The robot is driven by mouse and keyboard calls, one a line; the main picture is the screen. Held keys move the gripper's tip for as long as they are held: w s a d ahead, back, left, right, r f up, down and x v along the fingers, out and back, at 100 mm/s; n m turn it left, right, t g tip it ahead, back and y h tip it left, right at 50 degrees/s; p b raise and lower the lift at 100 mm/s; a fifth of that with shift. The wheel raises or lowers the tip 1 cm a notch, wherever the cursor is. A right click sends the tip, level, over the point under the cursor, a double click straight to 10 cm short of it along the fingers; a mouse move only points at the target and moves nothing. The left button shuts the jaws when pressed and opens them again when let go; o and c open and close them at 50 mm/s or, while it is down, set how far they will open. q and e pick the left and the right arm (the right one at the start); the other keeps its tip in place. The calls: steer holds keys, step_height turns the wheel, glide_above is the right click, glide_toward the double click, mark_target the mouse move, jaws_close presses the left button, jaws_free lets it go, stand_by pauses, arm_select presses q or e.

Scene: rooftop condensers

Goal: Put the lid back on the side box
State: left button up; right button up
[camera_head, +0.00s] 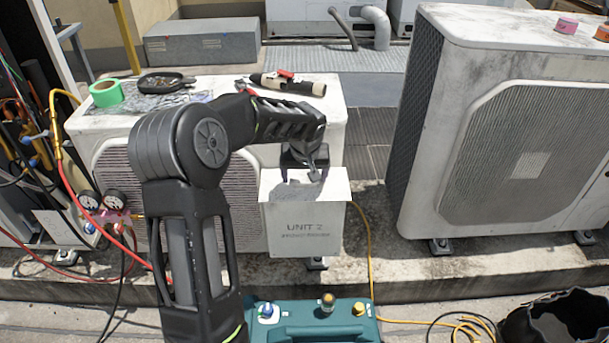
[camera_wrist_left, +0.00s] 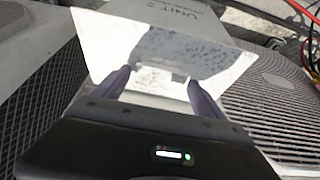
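The side box (camera_head: 303,232) is a pale box marked UNIT 2, against the right end of the small condenser. Its pale lid (camera_head: 332,187) lies over the top of the box and looks about level; I cannot tell whether it is fully seated. The lid also shows in the left wrist view (camera_wrist_left: 100,38), with a small tab (camera_wrist_left: 179,76) on it. My left gripper (camera_head: 305,172) is over the lid. In the wrist view its two fingers (camera_wrist_left: 158,88) are apart, at either side of the tab, with nothing visibly clamped. My right gripper is not in view.
A large condenser (camera_head: 430,150) stands right. A teal case (camera_head: 335,322) is in front, and a dark bucket (camera_head: 560,318) at lower right. Hoses and gauges crowd the left.

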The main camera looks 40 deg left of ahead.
arm_select(q)
steer(key=shift+o, duration=1)
steer(key=shift+f, duration=0.1)
steer(key=p+v, duration=0.1)
steer(key=v, duration=0.7)
